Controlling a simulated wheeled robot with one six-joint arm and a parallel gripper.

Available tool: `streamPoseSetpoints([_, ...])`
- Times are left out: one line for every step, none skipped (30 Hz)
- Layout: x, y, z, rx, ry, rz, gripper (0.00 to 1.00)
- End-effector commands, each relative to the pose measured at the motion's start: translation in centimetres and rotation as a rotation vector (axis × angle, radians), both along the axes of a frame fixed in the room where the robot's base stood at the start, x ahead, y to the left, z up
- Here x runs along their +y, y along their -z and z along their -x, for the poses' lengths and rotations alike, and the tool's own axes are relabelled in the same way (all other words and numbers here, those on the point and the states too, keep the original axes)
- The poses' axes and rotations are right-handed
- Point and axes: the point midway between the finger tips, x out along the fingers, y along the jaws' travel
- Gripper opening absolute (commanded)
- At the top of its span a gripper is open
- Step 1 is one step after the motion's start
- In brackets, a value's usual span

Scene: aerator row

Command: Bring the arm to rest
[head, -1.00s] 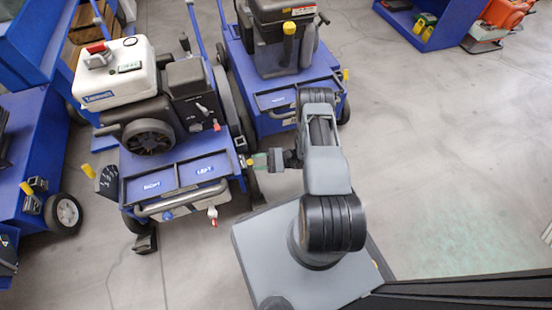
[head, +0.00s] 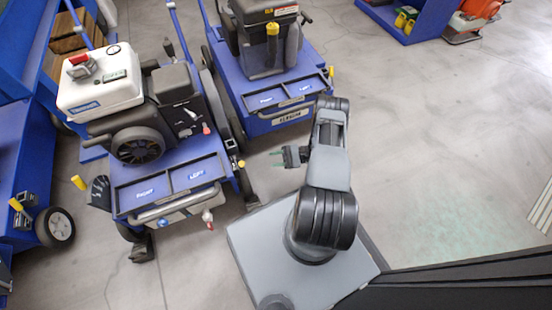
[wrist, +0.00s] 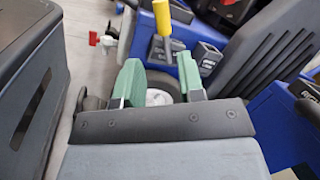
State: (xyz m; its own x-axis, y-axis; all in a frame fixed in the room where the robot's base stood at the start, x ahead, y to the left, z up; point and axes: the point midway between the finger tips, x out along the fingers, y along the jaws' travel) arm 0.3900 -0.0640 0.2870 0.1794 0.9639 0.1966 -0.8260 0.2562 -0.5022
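My arm reaches up from its grey base and is bent, with my gripper (head: 274,158) pointing left in the head view. Its two green fingers stand apart with nothing between them. The gripper is over bare floor, clear of the blue aerator (head: 168,180) with the white tank to its left. The wrist view also shows the open gripper (wrist: 160,78), with a yellow-handled lever (wrist: 162,18) and part of a wheel beyond the fingers.
A second blue aerator (head: 285,118) stands behind my arm. Another blue machine (head: 22,165) is at the far left. A blue shelf (head: 425,25) and an orange machine (head: 472,18) are at the upper right. The floor (head: 450,140) on the right is clear.

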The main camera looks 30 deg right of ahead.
Motion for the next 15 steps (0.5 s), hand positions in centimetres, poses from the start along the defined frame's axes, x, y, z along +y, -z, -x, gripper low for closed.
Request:
streamPoseSetpoints([0.0, 0.0, 0.0, 0.0, 0.0, 0.0, 0.36])
streamPoseSetpoints([0.0, 0.0, 0.0, 0.0, 0.0, 0.0, 0.36])
streamPoseSetpoints([0.0, 0.0, 0.0, 0.0, 0.0, 0.0, 0.36])
streamPoseSetpoints([0.0, 0.0, 0.0, 0.0, 0.0, 0.0, 0.36])
streamPoseSetpoints([0.0, 0.0, 0.0, 0.0, 0.0, 0.0, 0.36])
streamPoseSetpoints([0.0, 0.0, 0.0, 0.0, 0.0, 0.0, 0.36])
streamPoseSetpoints([0.0, 0.0, 0.0, 0.0, 0.0, 0.0, 0.36])
streamPoseSetpoints([0.0, 0.0, 0.0, 0.0, 0.0, 0.0, 0.36])
streamPoseSetpoints([0.0, -0.1, 0.0, 0.0, -0.001, 0.001, 0.36])
streamPoseSetpoints([0.0, -0.2, -0.1, -0.001, -0.002, 0.003, 0.36])
streamPoseSetpoints([0.0, -0.5, -0.1, -0.002, -0.007, 0.006, 0.36])
streamPoseSetpoints([0.0, -1.3, -0.3, -0.006, -0.017, 0.017, 0.36])
streamPoseSetpoints([0.0, -2.1, -0.5, -0.007, -0.03, 0.028, 0.36])
streamPoseSetpoints([0.1, -3.1, -0.7, -0.011, -0.046, 0.044, 0.36])
streamPoseSetpoints([0.1, -4.8, -1.1, -0.015, -0.075, 0.072, 0.36])
